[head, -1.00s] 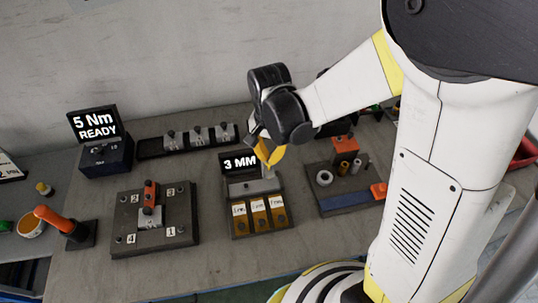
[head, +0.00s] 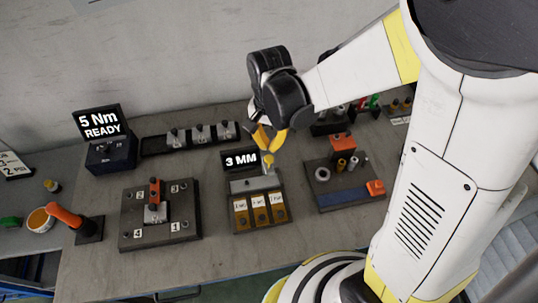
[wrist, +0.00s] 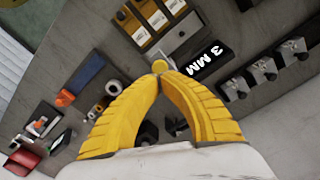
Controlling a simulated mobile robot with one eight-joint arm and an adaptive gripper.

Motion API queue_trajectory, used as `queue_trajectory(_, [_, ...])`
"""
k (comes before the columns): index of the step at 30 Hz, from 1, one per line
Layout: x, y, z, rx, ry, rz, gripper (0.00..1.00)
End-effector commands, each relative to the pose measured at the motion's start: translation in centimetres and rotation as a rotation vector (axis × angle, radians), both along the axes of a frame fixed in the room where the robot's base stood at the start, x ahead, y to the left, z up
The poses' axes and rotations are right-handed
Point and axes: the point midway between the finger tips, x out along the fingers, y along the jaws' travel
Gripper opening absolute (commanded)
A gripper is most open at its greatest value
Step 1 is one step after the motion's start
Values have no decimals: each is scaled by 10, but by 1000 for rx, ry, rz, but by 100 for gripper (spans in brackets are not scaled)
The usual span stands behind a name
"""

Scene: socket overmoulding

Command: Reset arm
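My gripper (head: 268,148) hangs over the back of the 3 MM station, with its yellow fingers pointing down. In the wrist view its fingers (wrist: 159,74) curve together and their tips appear to meet, with nothing clearly held. A small yellow-topped post (head: 268,161) stands just below the tips at the 3 MM station. In the wrist view the post top (wrist: 160,66) lines up with the fingertips. The head view shows them slightly apart. My white arm comes in from the right and hides part of the bench.
The 3 MM display (head: 241,160) stands behind labelled bins (head: 240,214). A numbered fixture plate (head: 190,228) with an orange-topped part is at left. The 5 Nm READY unit (head: 110,152) and a rack of sockets (head: 160,148) stand behind. A parts block (head: 345,200) is at right.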

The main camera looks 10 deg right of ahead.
Motion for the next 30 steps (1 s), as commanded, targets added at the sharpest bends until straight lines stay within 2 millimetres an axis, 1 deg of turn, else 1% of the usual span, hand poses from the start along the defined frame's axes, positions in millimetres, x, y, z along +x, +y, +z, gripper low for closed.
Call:
queue_trajectory(11, [0, -1, 0, 1, -5, 4, 0])
queue_trajectory(14, [-3, -6, 6, 6, -33, 27, 0])
queue_trajectory(16, [-7, -14, 13, 12, -75, 60, 0])
queue_trajectory(20, [-20, -32, 30, 14, -185, 150, 0])
queue_trajectory(24, [-39, -52, 43, -9, -315, 256, 0])
queue_trajectory(30, [-68, -76, 47, -77, -484, 395, 0])
